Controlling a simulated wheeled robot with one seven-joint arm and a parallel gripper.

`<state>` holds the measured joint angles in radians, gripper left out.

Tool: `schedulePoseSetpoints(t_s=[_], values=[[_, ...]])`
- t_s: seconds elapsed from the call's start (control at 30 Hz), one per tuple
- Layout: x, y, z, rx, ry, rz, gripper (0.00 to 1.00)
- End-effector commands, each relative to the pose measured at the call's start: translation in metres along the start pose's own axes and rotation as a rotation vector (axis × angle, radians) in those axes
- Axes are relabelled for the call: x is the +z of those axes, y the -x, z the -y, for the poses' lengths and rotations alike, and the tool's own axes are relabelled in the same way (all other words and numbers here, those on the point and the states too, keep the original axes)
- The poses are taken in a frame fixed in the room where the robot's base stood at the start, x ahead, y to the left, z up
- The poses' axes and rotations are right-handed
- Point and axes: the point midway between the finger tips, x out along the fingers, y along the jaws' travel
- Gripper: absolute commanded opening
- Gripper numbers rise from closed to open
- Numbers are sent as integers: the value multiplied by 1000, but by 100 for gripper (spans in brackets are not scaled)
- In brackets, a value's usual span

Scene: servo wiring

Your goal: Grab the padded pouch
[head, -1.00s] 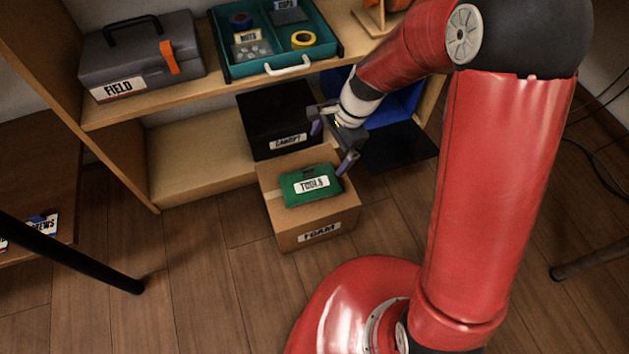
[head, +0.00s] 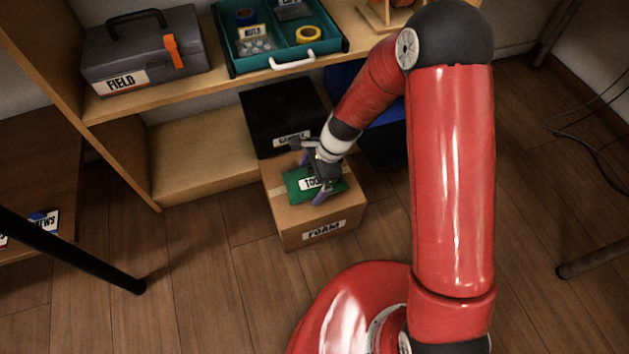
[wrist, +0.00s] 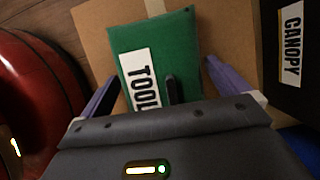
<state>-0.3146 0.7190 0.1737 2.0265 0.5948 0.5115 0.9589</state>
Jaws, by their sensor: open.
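The padded pouch is a green flat pouch with a white TOOLS label (head: 297,187). It lies on top of the FOAM cardboard box (head: 310,218). My gripper (head: 308,175) is open over the pouch, and partly hides it and its label in the head view. In the wrist view the pouch (wrist: 160,42) lies between the two spread purple fingers of my gripper (wrist: 160,85), with a finger on each side. A dark tab shows on the pouch beside the label. I cannot tell whether the fingers touch the pouch.
A black CANOPY box (head: 275,110) stands right behind the cardboard box and also shows in the wrist view (wrist: 293,85). A blue bin (head: 390,115) is at its right. The shelf above holds a grey FIELD case (head: 140,60) and a teal tray (head: 285,65). Wooden floor lies open in front.

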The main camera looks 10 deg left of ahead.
Motion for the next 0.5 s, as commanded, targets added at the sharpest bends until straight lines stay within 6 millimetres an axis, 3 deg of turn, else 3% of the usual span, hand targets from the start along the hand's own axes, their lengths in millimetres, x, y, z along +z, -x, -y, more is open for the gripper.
schedulePoseSetpoints(t_s=[0.2,0.5], values=[[0,0,0,-2,1,0,97],[0,0,1,-2,1,0,61]])
